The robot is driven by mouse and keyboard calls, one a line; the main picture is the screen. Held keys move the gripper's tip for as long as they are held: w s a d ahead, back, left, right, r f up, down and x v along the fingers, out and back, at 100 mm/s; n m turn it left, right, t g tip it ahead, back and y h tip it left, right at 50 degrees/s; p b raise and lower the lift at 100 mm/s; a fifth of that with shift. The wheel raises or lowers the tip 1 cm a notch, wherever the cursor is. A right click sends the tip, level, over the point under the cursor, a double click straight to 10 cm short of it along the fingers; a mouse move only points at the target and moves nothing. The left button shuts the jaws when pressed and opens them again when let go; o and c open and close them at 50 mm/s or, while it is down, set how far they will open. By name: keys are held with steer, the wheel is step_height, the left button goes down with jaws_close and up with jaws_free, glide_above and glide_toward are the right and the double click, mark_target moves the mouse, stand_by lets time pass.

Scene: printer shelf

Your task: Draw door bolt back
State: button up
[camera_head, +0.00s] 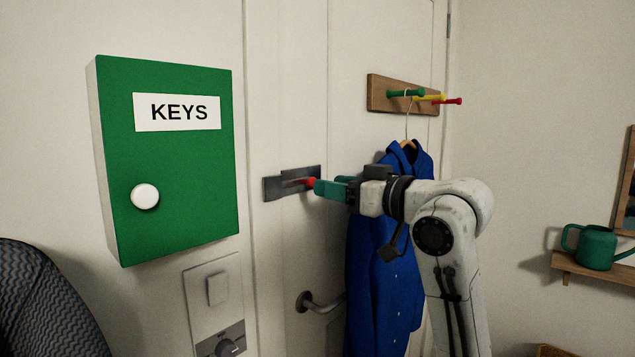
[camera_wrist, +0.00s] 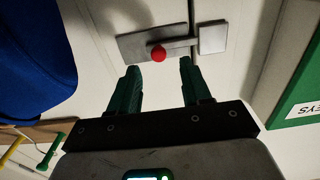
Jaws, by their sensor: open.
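The door bolt (camera_head: 292,183) is a dark grey plate and bar on the white door, with a red knob on it. In the wrist view the bolt plate (camera_wrist: 140,41) and its bar run across to a small separate plate (camera_wrist: 212,37) over the door's edge gap. The red knob (camera_wrist: 158,54) sticks out towards me. My gripper (camera_wrist: 159,66) is open, with green fingers on either side of the knob's line. The knob lies just beyond the fingertips, between them in the picture. In the head view my gripper (camera_head: 318,186) overlaps the knob; contact cannot be told.
A blue coat (camera_head: 372,275) hangs from a peg rack (camera_head: 385,94) behind my arm. A green key cabinet (camera_head: 215,150) juts out on the left. A door handle (camera_head: 320,303) is below the bolt. A green watering can (camera_head: 592,247) stands on a shelf at right.

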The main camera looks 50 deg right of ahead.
mark_target(296, 184)
steer(key=shift+w, duration=2.1)
jaws_close()
